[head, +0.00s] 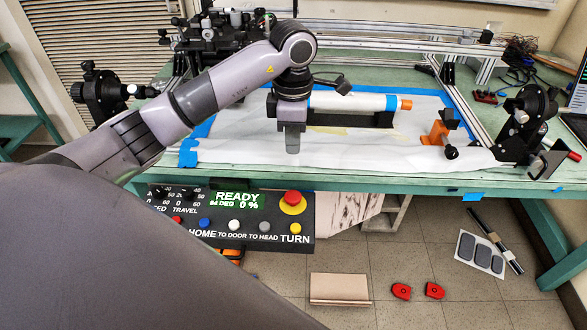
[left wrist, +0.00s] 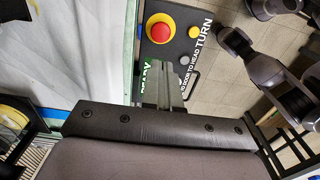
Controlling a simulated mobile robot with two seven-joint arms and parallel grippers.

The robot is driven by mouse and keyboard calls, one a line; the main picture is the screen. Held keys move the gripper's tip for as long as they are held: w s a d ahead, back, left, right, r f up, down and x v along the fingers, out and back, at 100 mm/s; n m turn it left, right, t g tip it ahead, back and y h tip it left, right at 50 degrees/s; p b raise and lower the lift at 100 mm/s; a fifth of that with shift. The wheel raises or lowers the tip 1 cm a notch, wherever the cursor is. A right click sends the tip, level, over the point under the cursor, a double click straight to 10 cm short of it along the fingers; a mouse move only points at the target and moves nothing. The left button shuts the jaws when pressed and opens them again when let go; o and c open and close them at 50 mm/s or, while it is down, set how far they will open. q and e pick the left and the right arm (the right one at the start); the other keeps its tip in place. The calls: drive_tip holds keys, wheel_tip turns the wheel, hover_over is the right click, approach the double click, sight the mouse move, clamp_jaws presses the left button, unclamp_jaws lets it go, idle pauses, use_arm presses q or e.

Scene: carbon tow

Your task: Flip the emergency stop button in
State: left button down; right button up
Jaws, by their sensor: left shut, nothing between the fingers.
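The emergency stop button (head: 292,197) is a red mushroom knob on a yellow ring, at the upper right corner of a dark control panel (head: 262,243) on the table's front side. It also shows in the left wrist view (left wrist: 160,32), unobstructed, with the panel around it. My left gripper (head: 292,148) points down over the white sheet, above the button in the head view. In the left wrist view its fingers (left wrist: 170,82) are shut and empty, below the button in the picture and apart from it. My right gripper is not in view.
The panel has a green READY display (head: 237,199), knobs and several small coloured buttons. A white roller (head: 348,102) with orange ends lies on the green table behind the gripper. Red parts (head: 401,291) and a cardboard box (head: 340,288) lie on the floor.

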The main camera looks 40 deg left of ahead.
sight(292, 197)
use_arm(q)
wheel_tip(292, 197, down, 14)
drive_tip(key=shift+r+p, duration=0.25)
drive_tip(key=shift+p, duration=0.2)
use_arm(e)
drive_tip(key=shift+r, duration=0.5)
use_arm(q)
drive_tip(key=shift+f, duration=0.1)
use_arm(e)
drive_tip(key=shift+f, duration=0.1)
